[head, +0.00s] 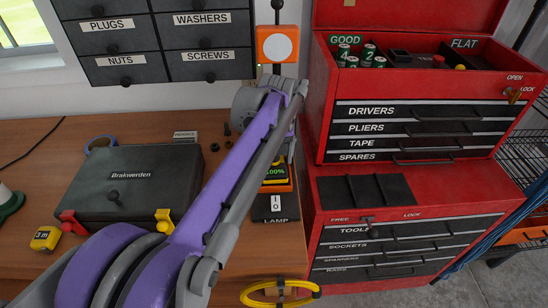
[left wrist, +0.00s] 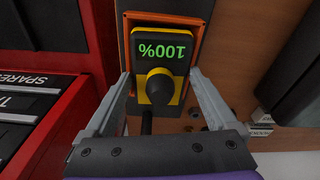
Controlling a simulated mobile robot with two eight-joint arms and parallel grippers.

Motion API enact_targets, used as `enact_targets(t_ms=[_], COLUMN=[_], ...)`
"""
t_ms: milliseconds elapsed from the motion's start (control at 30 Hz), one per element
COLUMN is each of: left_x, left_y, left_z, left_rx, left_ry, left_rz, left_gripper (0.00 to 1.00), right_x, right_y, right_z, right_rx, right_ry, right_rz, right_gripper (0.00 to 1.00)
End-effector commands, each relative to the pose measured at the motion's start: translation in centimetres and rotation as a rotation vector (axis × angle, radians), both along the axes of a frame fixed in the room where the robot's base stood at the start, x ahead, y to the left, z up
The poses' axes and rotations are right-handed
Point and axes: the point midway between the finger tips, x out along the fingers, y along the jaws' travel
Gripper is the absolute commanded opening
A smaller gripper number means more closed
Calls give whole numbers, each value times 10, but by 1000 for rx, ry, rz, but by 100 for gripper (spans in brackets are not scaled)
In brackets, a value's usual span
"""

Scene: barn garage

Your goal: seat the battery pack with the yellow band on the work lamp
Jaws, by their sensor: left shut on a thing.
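The work lamp has an orange head (head: 277,45) on a black stem and a black base marked LAMP (head: 275,208), standing at the bench's right end. The battery pack with the yellow band (head: 275,172) shows a green 100% display, partly hidden behind my left arm. In the left wrist view the pack (left wrist: 163,43) lies within the outline of the lamp's orange frame (left wrist: 197,62), its black knob towards the camera. My left gripper (left wrist: 160,75) is shut on the pack, one finger on each side. I cannot tell whether the pack is fully down. My right gripper is not in view.
A red tool chest (head: 410,180) stands close right of the lamp. A dark Brakwerden case (head: 130,183) with red and yellow latches, a tape measure (head: 46,238) and blue tape (head: 100,144) lie left. Labelled drawers (head: 160,45) hang above. A yellow ring (head: 280,292) is at the front.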

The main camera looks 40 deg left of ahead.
Motion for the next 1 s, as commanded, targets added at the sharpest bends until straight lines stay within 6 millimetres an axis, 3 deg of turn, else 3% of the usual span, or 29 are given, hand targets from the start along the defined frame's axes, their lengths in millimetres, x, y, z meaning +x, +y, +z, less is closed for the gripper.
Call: enact_targets(t_ms=[567,600,1000], left_x=[0,0,0], left_y=[1,1,0], left_z=[0,0,0], left_rx=[0,0,0], left_ry=[-1,-1,0], left_rz=[6,5,2], left_gripper=[6,98,100], right_x=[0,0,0], right_y=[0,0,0], right_z=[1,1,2], right_rx=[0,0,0], right_ry=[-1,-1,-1], right_rz=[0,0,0], right_gripper=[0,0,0])
